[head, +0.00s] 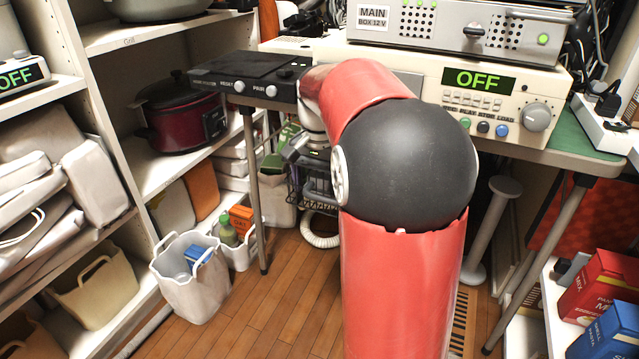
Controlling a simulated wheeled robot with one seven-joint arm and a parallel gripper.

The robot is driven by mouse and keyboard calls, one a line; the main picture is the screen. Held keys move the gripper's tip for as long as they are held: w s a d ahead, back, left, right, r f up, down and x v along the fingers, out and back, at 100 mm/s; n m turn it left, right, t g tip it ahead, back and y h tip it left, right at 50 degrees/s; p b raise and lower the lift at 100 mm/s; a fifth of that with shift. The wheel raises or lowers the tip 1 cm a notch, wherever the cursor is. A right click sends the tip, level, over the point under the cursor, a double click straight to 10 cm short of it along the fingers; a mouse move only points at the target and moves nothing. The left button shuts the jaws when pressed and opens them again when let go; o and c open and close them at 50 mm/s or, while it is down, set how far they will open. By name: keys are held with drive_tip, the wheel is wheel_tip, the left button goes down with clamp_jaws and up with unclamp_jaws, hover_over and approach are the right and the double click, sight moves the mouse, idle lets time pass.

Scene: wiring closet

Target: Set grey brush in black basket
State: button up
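A black wire basket (318,190) stands under the table, behind my red and black arm, which hides its right side. My gripper (296,152) is small and dark at the end of the arm, just under the table's front edge. It appears above the left part of the basket. I cannot tell whether its fingers are open or shut, or whether it holds anything. I cannot make out the grey brush; the arm covers much of the area around the basket.
The table (571,140) carries a black device (235,78) and a cream unit reading OFF (462,95). Its leg (254,190) stands left of the basket. A shelf with a red cooker (180,112) is at left. White bins (190,283) stand on the floor. Boxes (600,290) are at right.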

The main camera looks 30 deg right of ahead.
drive_tip(key=shift+r, duration=0.15)
wheel_tip(320, 180, up, 12)
drive_tip(key=p, duration=0.3)
drive_tip(key=s+a+n, duration=0.1)
drive_tip(key=s+a, duration=0.1)
drive_tip(key=s+a+n+t, duration=0.1)
drive_tip(key=s+a, duration=0.1)
drive_tip(key=shift+s+a+r, duration=0.15)
drive_tip(key=shift+s+a, duration=0.1)
drive_tip(key=shift+s, duration=0.05)
drive_tip(key=s+a+f+n+t, duration=0.2)
drive_tip(key=s+a+f+n, duration=0.2)
drive_tip(key=s, duration=0.3)
drive_tip(key=s+a+f+n+t, duration=0.2)
drive_tip(key=s+a+f+n, duration=0.2)
drive_tip(key=s, duration=0.4)
drive_tip(key=shift+s+a+f+t, duration=0.3)
drive_tip(key=shift+a+f, duration=0.3)
drive_tip(key=shift+f, duration=0.25)
drive_tip(key=shift+r, duration=0.1)
